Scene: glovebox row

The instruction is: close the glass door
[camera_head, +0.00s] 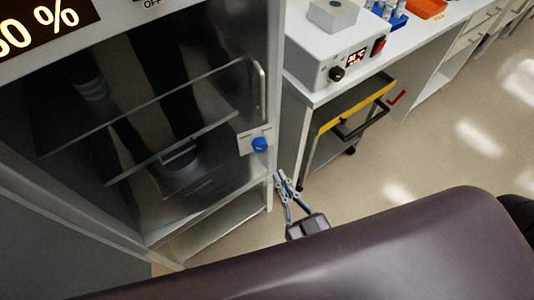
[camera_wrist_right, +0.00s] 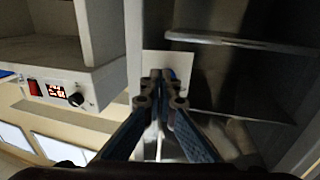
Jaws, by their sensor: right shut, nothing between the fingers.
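The glass door (camera_head: 135,95) is the dark, see-through front of the cabinet at the left of the head view. A pale vertical handle (camera_head: 262,90) is near its right edge. I cannot tell whether a small gap is left at the frame. My right gripper (camera_head: 281,178) is shut and empty, just right of the cabinet's front edge and below the handle. In the right wrist view the closed fingertips (camera_wrist_right: 160,76) cover part of a white plate (camera_wrist_right: 178,58) with a blue knob. My left gripper is not in view.
The blue knob (camera_head: 260,144) sits on the cabinet's right side, close to my right gripper. A white device (camera_head: 335,55) with a red display stands on the bench to the right. A cart with a yellow edge (camera_head: 358,104) is below it. The floor at right is clear.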

